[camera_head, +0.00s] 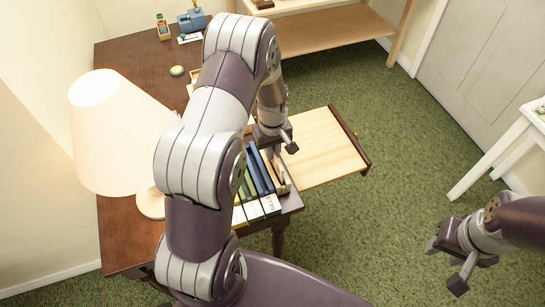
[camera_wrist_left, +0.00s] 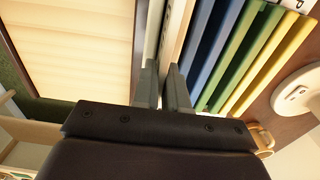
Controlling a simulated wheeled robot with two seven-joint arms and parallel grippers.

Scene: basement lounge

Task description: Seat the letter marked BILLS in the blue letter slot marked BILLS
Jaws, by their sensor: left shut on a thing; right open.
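My left gripper (camera_head: 274,152) is low over the right end of the letter rack and shut on a thin pale letter (camera_wrist_left: 164,54). In the left wrist view its two fingers (camera_wrist_left: 162,88) close around the letter's edge; no lettering on it can be read. The blue slots (camera_head: 261,172) of the rack are just left of the gripper, and blue (camera_wrist_left: 207,42) also shows beside the fingers in the left wrist view. White labels (camera_head: 270,204) face the front, too small to read surely. My right gripper (camera_head: 449,262) is open and empty, over the carpet.
Green and yellow slots (camera_wrist_left: 270,58) stand beside the blue ones. The brown desk (camera_head: 128,227) holds a lamp (camera_head: 112,130) at left. A pale pulled-out drawer (camera_head: 318,148) lies right of the rack. A wooden shelf (camera_head: 330,30) stands behind; green carpet (camera_head: 400,170) is clear.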

